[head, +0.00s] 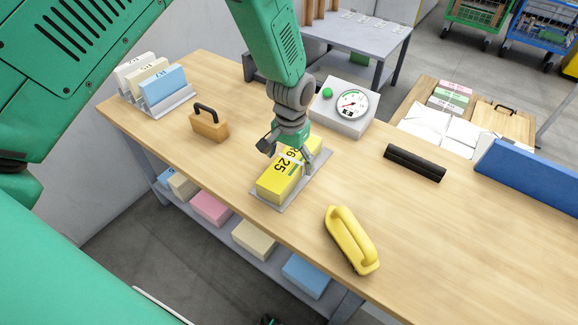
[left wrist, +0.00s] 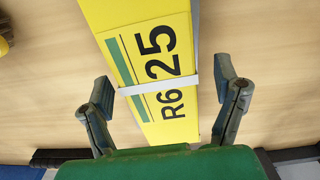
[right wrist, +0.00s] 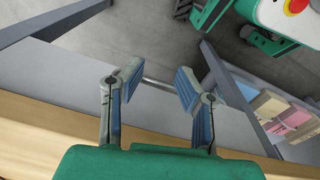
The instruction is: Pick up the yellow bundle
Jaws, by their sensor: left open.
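The yellow bundle (head: 274,182) lies on a flat grey plate (head: 301,186) on the wooden table. It has a white band and the print "R6 25". My left gripper (head: 290,158) is over the bundle, with its fingers to either side of it. In the left wrist view the bundle (left wrist: 133,15) runs between the two open fingers of the left gripper (left wrist: 165,92), with a gap on each side. My right gripper (right wrist: 160,82) is open and empty in the right wrist view, by the table edge. It does not show clearly in the head view.
A yellow-handled tool (head: 350,240) lies right of the bundle, and a dial scale (head: 345,108) stands behind. A wooden block with a black handle (head: 209,123), a rack of bundles (head: 160,97) and a black bar (head: 415,163) are also on the table (head: 235,80).

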